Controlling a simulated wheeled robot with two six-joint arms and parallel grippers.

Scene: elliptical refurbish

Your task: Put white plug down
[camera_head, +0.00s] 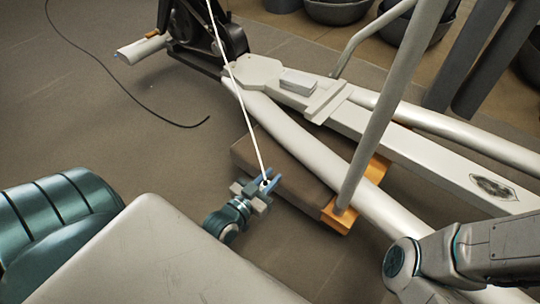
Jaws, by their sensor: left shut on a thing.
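My left gripper (264,184) is low in the middle of the head view, beside the brown padded block. It is shut on the white plug (266,182), which is small and mostly hidden between the blue-tipped fingers. A white cord (238,93) runs from the plug, taut and straight, up to the top edge past the machine's black housing. My right arm shows at the lower right, but its gripper is out of view.
The elliptical's pale frame (400,148) crosses from upper left to lower right. A brown padded block (290,165) with wooden ends lies under it. A black cable (120,84) lies on the floor at left. Dark bowls (338,10) stand at the back.

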